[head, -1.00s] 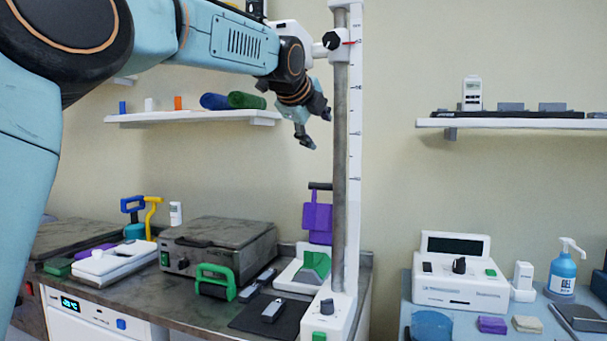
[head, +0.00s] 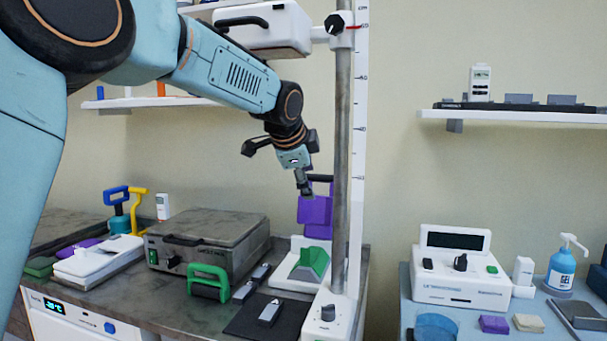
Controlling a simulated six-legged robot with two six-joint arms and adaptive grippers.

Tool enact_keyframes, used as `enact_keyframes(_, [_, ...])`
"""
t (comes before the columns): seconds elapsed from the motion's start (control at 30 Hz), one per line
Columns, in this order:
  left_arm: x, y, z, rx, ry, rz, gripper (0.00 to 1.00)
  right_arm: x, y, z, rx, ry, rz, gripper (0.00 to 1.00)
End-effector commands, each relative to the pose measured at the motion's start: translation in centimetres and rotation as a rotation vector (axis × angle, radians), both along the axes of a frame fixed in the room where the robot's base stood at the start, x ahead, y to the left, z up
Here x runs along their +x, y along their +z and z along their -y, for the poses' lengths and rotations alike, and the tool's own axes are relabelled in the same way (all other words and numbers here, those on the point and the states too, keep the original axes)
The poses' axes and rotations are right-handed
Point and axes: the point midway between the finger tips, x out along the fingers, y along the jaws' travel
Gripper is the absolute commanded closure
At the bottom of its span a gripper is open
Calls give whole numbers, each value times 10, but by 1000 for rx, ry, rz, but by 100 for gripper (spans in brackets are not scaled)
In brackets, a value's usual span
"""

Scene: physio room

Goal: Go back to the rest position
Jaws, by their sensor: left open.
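My left arm comes in from the left in the head view. Its gripper (head: 304,186) hangs in the air left of the upright pole (head: 342,170), pointing down, in front of the purple item (head: 317,215) at the wall. The gripper is open and I see nothing held in it. It hangs above the bench, apart from the things on it. My right gripper is not in view.
The pole with its white scale stands close to the left gripper. Below are a grey metal box (head: 215,245), a green-handled item (head: 209,282) and a green wedge (head: 312,263). A white device (head: 461,289) stands on the right table.

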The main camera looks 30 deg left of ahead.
Motion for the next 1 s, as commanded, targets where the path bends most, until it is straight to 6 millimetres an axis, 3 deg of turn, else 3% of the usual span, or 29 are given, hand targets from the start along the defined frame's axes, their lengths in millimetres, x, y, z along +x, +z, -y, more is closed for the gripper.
enact_keyframes(1.0, [-8, -5, 4, -21, 19, -9, 41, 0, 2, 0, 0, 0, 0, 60])
